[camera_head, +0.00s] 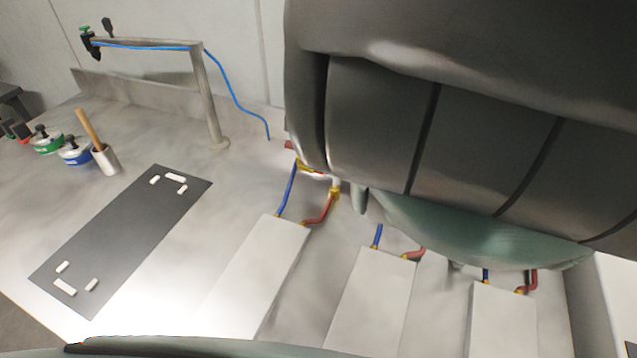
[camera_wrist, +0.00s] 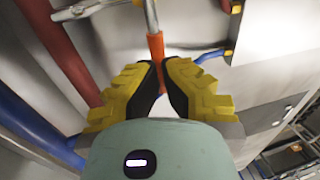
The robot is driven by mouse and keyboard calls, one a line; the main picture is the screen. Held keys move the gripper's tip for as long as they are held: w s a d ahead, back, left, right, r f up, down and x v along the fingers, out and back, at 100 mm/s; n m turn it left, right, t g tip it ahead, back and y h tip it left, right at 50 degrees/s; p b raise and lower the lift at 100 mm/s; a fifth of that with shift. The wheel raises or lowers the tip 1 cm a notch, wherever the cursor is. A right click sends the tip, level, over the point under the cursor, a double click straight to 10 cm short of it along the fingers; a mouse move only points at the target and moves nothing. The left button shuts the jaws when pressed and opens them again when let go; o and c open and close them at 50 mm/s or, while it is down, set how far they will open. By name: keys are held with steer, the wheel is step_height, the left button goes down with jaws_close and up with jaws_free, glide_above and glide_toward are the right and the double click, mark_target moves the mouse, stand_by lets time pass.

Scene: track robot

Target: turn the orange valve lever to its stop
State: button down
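The orange valve lever (camera_wrist: 156,46) shows in the wrist view, at the upper middle, below a silver pipe (camera_wrist: 151,16). Its lower end lies between the tips of my gripper (camera_wrist: 161,66). The yellow fingers with black inner pads converge and appear closed against both sides of the lever. The contact is partly hidden by the pads. In the head view my dark arm covers the upper right, and neither the lever nor the gripper can be made out.
A red pipe (camera_wrist: 66,55) and a blue pipe (camera_wrist: 38,126) run along the left in the wrist view. In the head view, white panels (camera_head: 262,262) with red and blue hoses stand below my arm. A dark mat (camera_head: 125,238) lies on the bench at left.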

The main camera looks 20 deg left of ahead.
steer(key=shift+f, duration=0.15)
steer(key=c, duration=1.4)
jaws_free()
steer(key=shift+s, duration=0.1)
steer(key=shift+c, duration=0.2)
steer(key=o, duration=0.4)
steer(key=shift+o, duration=0.2)
step_height(320, 180, up, 12)
steer(key=w, duration=0.2)
steer(key=shift+w, duration=0.2)
